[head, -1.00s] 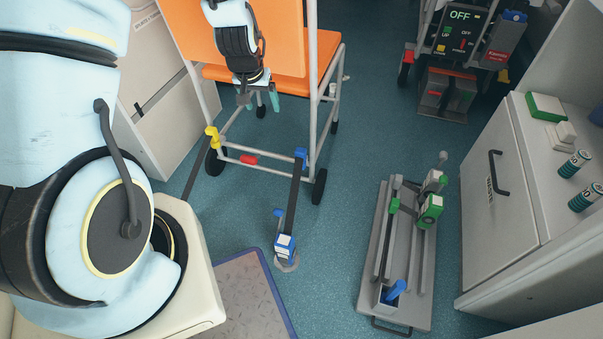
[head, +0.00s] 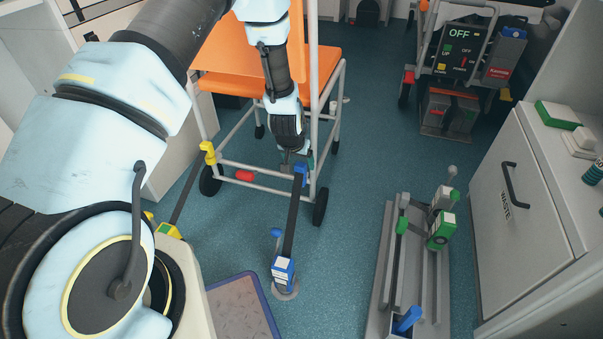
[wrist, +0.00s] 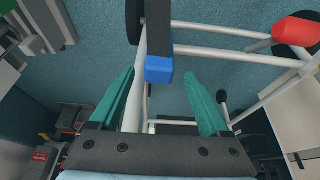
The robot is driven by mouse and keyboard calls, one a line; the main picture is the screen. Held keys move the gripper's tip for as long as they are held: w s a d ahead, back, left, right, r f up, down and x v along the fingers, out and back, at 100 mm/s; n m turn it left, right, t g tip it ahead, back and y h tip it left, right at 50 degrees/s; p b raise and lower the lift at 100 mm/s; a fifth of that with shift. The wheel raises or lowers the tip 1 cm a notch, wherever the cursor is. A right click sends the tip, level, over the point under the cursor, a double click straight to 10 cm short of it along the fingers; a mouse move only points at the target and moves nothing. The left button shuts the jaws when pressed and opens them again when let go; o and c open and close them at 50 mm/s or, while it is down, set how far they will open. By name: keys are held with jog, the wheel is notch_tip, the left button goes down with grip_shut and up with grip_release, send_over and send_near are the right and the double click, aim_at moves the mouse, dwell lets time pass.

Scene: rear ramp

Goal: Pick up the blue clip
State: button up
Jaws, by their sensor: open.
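The blue clip (head: 300,173) is at the top end of a dark strap, at the lower frame of the orange-seated chair (head: 324,64). In the wrist view the blue clip (wrist: 158,69) lies between the tips of my green fingers, with gaps on both sides. My gripper (wrist: 160,74) is open and empty around it. In the head view my gripper (head: 297,160) is just above the clip and partly covers its top. I cannot tell whether either finger touches it.
The strap runs down to a blue-and-white floor buckle (head: 283,270). A yellow clip (head: 208,152) and a red piece (head: 245,176) are on the chair's left and lower bar. A grey rail unit (head: 380,285) stands at right, beside a cabinet (head: 520,190). Blue floor lies between.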

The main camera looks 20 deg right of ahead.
aim_at(302, 170)
jog(key=x, duration=0.2)
jog(key=b+x, duration=0.1)
jog(key=x, duration=0.1)
jog(key=shift+s+f, duration=0.15)
jog(key=shift+f, duration=0.3)
jog(key=shift+r, duration=0.1)
jog(key=shift+c, duration=0.2)
grip_shut()
